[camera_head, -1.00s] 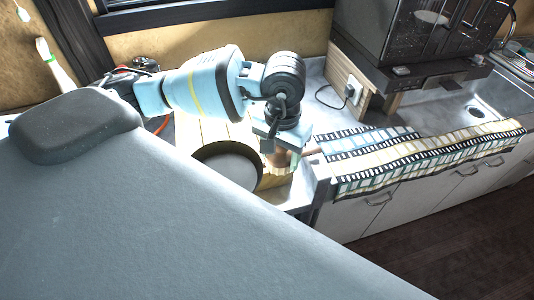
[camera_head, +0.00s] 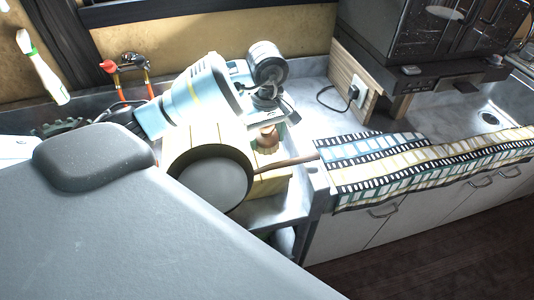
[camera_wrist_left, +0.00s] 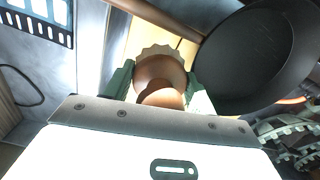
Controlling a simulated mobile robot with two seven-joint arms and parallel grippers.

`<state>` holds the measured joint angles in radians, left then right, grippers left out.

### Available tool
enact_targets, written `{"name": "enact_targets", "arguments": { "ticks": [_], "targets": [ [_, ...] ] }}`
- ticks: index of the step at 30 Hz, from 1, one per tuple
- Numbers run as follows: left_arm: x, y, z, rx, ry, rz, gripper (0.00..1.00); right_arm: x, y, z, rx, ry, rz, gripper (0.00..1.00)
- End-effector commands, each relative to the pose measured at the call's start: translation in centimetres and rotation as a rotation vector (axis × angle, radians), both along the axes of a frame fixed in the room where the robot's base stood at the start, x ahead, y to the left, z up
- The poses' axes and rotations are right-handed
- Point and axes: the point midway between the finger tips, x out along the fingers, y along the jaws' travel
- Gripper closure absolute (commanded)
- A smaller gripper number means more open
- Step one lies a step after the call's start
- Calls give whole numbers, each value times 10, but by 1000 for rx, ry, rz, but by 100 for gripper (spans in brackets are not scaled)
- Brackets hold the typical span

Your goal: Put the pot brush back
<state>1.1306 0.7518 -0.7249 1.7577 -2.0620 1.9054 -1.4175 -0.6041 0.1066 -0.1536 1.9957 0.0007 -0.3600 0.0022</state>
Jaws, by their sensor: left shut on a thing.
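The pot brush (camera_head: 267,138) has a rounded brown wooden body. In the left wrist view the brush (camera_wrist_left: 160,80) shows a scalloped pale edge and sits between two green fingers. My left gripper (camera_head: 268,122) is shut on it; it also shows in the left wrist view (camera_wrist_left: 158,88). In the head view the brush is over the pale wooden board (camera_head: 205,136), just behind the pan's handle. I cannot tell whether it touches the board. My right gripper is not in view.
A dark pan (camera_head: 212,180) with a wooden handle (camera_head: 290,161) lies close in front of the brush. A patterned towel (camera_head: 400,160) covers the counter at right. Red-handled taps (camera_head: 130,75) stand behind at left. A wooden panel with a socket (camera_head: 350,82) stands at back right.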

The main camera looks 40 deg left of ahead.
Motion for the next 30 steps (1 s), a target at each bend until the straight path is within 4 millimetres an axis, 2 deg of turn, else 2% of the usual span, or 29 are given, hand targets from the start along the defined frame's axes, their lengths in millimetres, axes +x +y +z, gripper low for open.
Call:
{"name": "enact_targets", "arguments": {
  "ticks": [3, 13, 21, 30],
  "targets": [
    [-1, -1, -18, -1, 1, 0, 72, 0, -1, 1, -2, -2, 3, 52],
    [0, 0, -30, -1, -1, -2, 72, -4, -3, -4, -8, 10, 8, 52],
    [-1, -1, -62, -1, 1, -3, 72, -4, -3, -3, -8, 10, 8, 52],
    [0, 0, -65, 0, -1, -3, 72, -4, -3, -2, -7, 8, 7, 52]
  ]
}}
